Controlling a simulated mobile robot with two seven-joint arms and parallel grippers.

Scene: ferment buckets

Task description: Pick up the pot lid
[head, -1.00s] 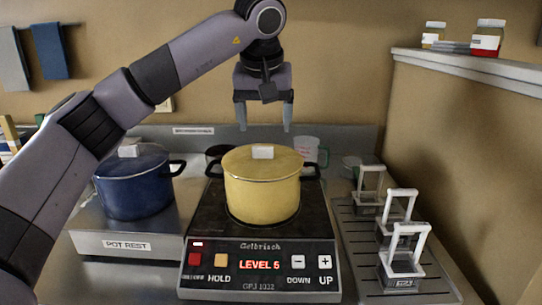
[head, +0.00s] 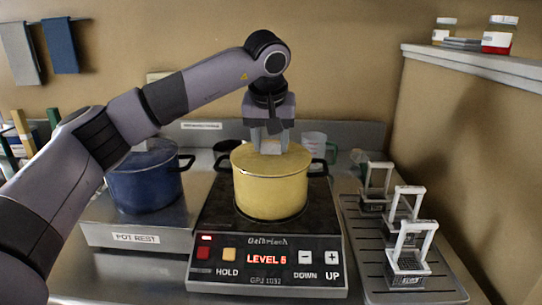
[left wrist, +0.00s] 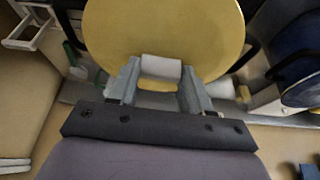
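The yellow pot (head: 270,195) stands on the black hot plate, with its yellow pot lid (head: 250,160) on top. The lid also fills the top of the left wrist view (left wrist: 165,25). Its white block handle (left wrist: 161,67) is between the fingers of my left gripper (head: 270,143). In the left wrist view the fingertips (left wrist: 160,72) lie against both sides of the handle, so the gripper looks shut on it. The lid appears seated on the pot. The handle is partly hidden by the fingers in the head view. My right gripper is not in view.
A blue lidded pot (head: 145,185) stands left on the metal pot rest (head: 137,238). The hot plate's control panel (head: 268,262) faces front. Several white-handled presses (head: 408,255) stand on a slatted tray (head: 372,262) at right. Cups (head: 314,145) stand behind the yellow pot.

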